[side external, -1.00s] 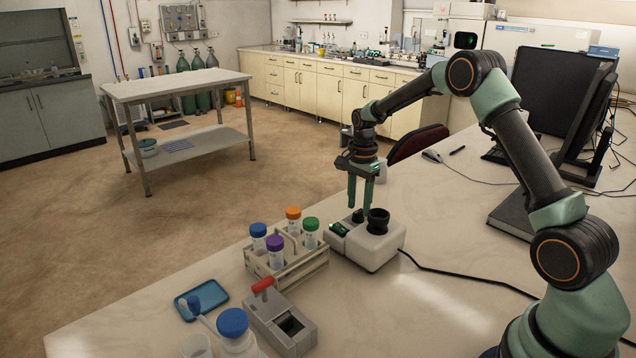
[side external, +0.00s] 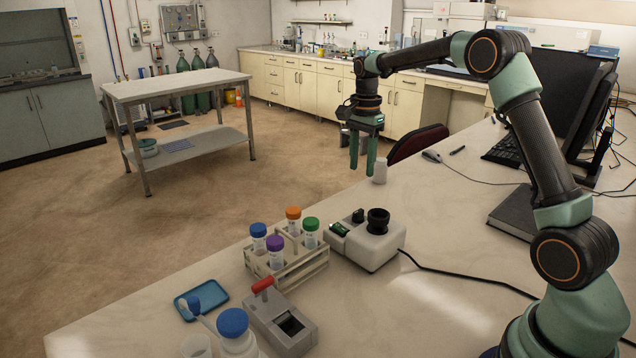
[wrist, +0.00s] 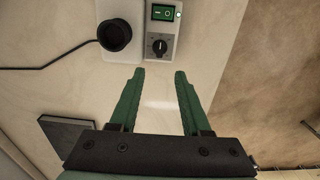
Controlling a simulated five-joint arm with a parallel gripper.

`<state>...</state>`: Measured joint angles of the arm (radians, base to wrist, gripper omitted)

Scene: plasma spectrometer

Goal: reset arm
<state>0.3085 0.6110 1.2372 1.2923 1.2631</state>
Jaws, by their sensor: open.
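My gripper (side external: 362,172) is open and empty, pointing down in the air near the bench edge, beyond the white device in the side view. In the wrist view my two green fingers (wrist: 159,75) are apart with only bench top between them. The white device (side external: 370,250) stands on the bench with a black round cup, a dark knob and a green switch. It also shows in the wrist view (wrist: 139,53), just past my fingertips and not touched by them.
A rack (side external: 304,268) with several capped tubes stands left of the device. A grey box with a red handle (side external: 283,320), a blue tray (side external: 203,299) and a blue-capped bottle (side external: 233,325) are nearer. A white container (side external: 380,172) stands by my gripper. A monitor (side external: 560,95) is at right.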

